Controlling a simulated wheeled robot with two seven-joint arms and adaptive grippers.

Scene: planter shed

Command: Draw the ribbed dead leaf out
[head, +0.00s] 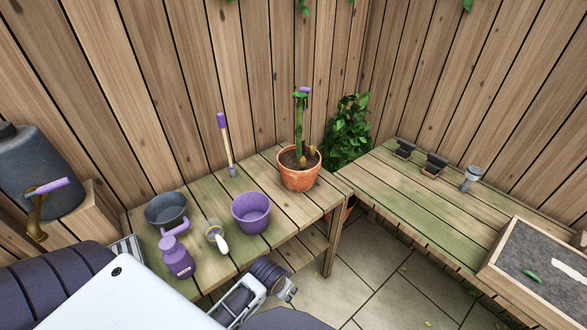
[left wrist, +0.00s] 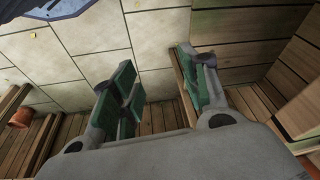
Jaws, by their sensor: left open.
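A terracotta pot (head: 299,175) stands at the back right of the left bench and holds a thick green stalk (head: 300,125) with a purple tip. A small tan, leaf-like piece (head: 313,151) shows at the right of the stalk, low over the soil; its ribs are too small to make out. My left gripper (head: 287,291) is below and in front of the bench's front edge, well away from the pot. In the left wrist view its green-padded fingers (left wrist: 160,85) are apart with nothing between them. My right gripper is not in view.
The right bench (head: 400,185) carries small dark pots and a soil tray (head: 495,272). Tiled floor lies between.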

